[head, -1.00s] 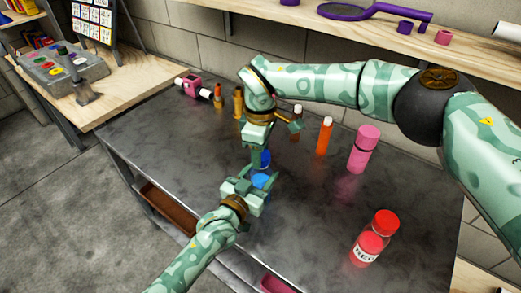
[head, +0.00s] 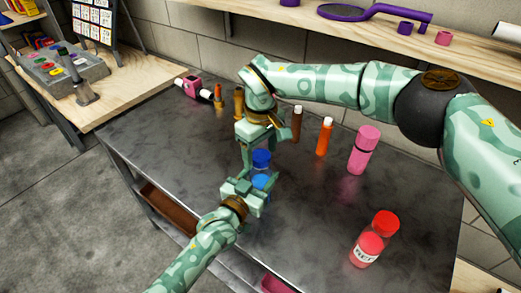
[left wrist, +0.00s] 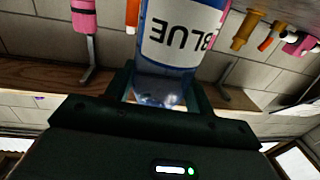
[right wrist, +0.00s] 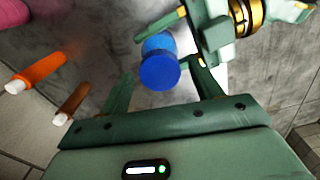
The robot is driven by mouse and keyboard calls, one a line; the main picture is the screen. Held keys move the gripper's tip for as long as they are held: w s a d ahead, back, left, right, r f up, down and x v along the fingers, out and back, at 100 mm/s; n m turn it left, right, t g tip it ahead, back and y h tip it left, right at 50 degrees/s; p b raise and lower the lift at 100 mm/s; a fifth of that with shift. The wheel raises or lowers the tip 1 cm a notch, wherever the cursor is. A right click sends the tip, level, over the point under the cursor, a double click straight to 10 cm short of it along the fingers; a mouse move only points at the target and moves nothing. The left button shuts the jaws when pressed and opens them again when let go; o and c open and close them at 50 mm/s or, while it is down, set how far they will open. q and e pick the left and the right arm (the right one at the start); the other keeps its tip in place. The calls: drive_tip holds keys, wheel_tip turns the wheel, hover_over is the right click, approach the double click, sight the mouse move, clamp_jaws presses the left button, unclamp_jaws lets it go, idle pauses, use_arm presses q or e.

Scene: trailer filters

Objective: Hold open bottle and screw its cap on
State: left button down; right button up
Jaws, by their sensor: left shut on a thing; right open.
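The blue bottle (head: 261,181) stands upright in my left gripper (head: 250,190), which is shut on its body. Its label reading BLUE (left wrist: 175,42) shows in the left wrist view. The blue cap (head: 261,158) sits at the top of the bottle; whether it is screwed tight cannot be told. My right gripper (head: 259,149) is open just above and around the cap. In the right wrist view the cap (right wrist: 160,74) lies between the parted fingers (right wrist: 163,86), with a gap on each side.
On the dark metal table (head: 195,150), a brown bottle (head: 297,124), an orange bottle (head: 324,137) and a pink bottle (head: 364,150) stand to the right. A red bottle (head: 366,250) stands nearer the front right. A shelf (head: 440,35) runs along the wall.

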wheel_tip(320, 180, up, 4)
drive_tip(key=shift+r, duration=0.2)
drive_tip(key=shift+f, duration=0.1)
drive_tip(key=shift+c, duration=0.3)
